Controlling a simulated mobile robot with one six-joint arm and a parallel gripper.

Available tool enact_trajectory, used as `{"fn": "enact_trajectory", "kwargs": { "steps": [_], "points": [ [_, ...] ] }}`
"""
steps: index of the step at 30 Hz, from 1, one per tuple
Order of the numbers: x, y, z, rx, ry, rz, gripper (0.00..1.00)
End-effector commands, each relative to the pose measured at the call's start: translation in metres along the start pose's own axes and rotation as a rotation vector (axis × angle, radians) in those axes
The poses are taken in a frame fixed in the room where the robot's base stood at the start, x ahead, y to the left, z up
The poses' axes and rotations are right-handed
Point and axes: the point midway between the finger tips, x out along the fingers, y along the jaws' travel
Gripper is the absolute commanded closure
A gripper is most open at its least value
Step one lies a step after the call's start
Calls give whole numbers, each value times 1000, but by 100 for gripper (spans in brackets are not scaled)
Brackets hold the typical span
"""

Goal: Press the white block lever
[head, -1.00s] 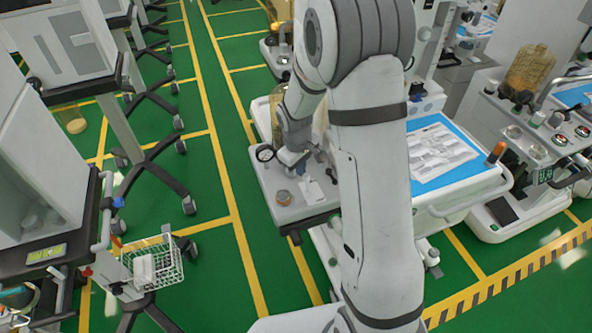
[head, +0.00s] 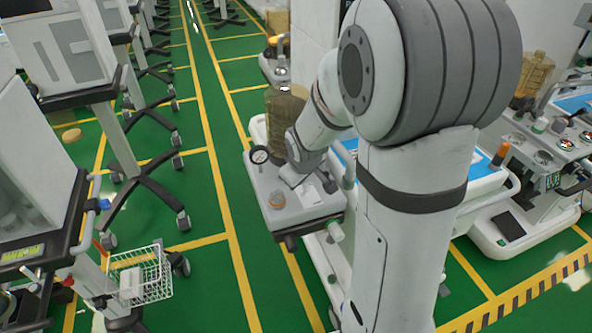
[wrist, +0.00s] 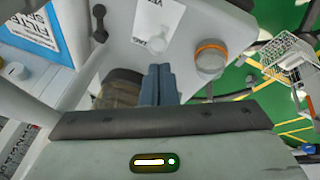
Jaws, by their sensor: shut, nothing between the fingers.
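A small white piece (wrist: 157,44) sits at the lower end of a white printed card on the grey cart top in the wrist view. It may be the white block lever, but I cannot tell for certain. My gripper (wrist: 160,68) has its two blue-grey fingers together, empty, with the tips just below that piece in the picture. I cannot tell whether they touch it. In the head view my gripper (head: 291,177) is low over the cart top (head: 288,222), and my arm hides much of the area to its right.
A wire basket (head: 140,275) hangs on the left. Green floor (head: 205,280) is clear between the carts.

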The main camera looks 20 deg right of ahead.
Motion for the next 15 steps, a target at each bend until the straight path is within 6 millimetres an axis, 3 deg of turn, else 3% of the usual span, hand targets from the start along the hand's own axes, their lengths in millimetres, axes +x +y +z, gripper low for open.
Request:
{"fn": "enact_trajectory", "kwargs": {
  "steps": [7, 15],
  "points": [
    [-12, 4, -4, 2, 0, 1, 100],
    [-13, 5, -4, 2, -1, 1, 100]
  ]
}}
